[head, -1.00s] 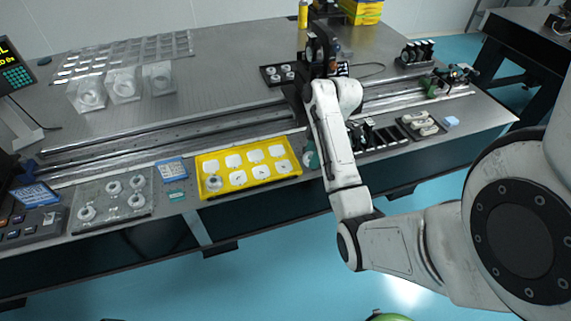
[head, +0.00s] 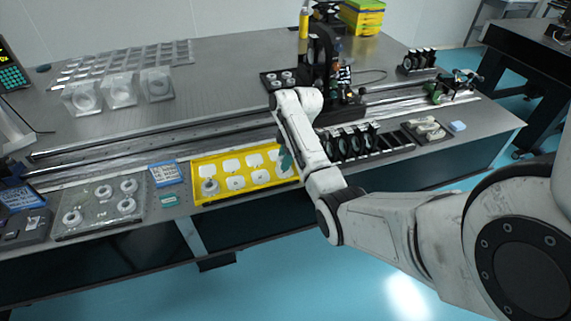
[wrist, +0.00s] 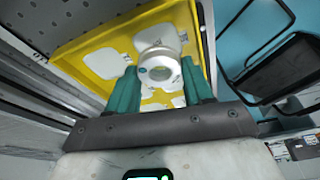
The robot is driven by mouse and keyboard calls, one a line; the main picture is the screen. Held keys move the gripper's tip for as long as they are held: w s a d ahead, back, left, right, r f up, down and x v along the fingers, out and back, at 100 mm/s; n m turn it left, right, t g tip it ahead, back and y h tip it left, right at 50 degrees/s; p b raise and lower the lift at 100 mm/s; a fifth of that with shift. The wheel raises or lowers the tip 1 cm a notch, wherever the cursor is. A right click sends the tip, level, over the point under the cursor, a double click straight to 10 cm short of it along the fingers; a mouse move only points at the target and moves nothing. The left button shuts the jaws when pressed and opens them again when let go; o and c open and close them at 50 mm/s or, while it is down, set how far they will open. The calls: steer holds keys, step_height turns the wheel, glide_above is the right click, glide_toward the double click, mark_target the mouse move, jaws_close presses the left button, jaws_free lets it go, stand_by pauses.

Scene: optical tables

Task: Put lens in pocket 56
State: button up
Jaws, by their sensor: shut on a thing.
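My gripper (head: 285,160) is over the right end of the yellow tray (head: 197,201), partly hidden by my arm. In the wrist view its two teal fingers (wrist: 160,84) are shut on a small round lens (wrist: 159,68) with a pale rim. The yellow tray (wrist: 92,47) with its white pockets lies beyond the fingers. Another round part (head: 210,187) sits in the front left pocket of the tray. Pocket numbers are too small to read, so I cannot tell which one is 56.
A clear plate with several round parts (head: 129,186) lies left of the tray, with a blue label card (head: 167,174) between them. A rack of dark round optics (head: 350,143) stands to the right. Metal rails (head: 150,137) run behind the tray.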

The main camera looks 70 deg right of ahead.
steer(key=shift+f, duration=1.5)
